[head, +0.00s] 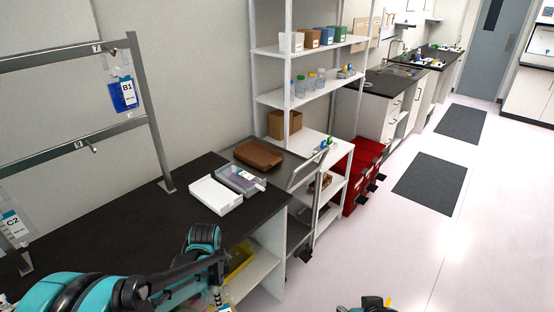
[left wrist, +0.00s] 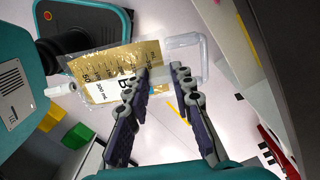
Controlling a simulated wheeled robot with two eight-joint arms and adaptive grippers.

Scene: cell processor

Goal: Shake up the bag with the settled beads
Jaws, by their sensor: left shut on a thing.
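A clear bag (left wrist: 110,68) with gold-coloured contents and a white label bearing a "B" fills the upper middle of the left wrist view. My left gripper (left wrist: 166,76) is shut on this bag near its clear end. In the head view my left gripper (head: 218,276) is low, in front of the dark bench, and only a sliver of the held bag (head: 223,304) shows at the bottom edge. Part of my right arm (head: 367,303) shows at the bottom edge; its jaw state is unclear.
A metal rack holds a blue-filled bag marked B1 (head: 123,95) and a bag marked C2 (head: 14,230). The dark bench (head: 140,222) carries a white tray (head: 215,196), a grey tray (head: 240,179) and a brown tray (head: 259,155). The floor at right is clear.

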